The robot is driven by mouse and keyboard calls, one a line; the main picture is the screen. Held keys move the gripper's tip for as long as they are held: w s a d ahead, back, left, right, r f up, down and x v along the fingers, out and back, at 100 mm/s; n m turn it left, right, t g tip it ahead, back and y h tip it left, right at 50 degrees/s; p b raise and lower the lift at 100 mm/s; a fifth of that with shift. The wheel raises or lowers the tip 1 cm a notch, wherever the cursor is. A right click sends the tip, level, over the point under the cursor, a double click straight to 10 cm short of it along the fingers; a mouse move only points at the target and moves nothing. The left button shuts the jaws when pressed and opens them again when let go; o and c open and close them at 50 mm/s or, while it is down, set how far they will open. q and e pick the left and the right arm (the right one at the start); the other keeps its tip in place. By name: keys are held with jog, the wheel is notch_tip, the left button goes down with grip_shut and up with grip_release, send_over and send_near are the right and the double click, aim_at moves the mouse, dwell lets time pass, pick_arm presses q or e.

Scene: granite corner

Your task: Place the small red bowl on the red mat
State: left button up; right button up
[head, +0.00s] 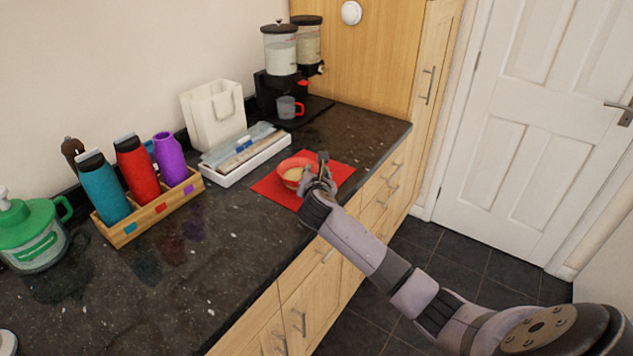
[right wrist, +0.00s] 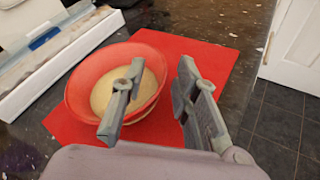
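The small red bowl (head: 294,174) is on the red mat (head: 338,173) on the dark counter, in from the mat's edges in the head view. It is upright and has a pale cream content or inside. In the right wrist view the bowl (right wrist: 85,95) appears over the mat (right wrist: 205,55), its base partly hidden by my gripper. My right gripper (head: 316,168) is at the bowl's right side. In the right wrist view its fingers (right wrist: 161,70) are spread, one over the bowl's inside and one outside the rim, with a gap between rim and outer finger. My left gripper is out of view.
A white tray (head: 236,175) with flat items lies left of the mat. A wooden crate (head: 152,222) holds teal, red and purple bottles. A dispenser (head: 281,60) with a grey mug (head: 287,108) stands behind. The counter's front edge is close to the mat.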

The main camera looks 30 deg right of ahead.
jog(key=v, duration=1)
jog(key=shift+s+a+r, duration=0.1)
jog(key=shift+s+a, duration=0.1)
jog(key=shift+s, duration=0.15)
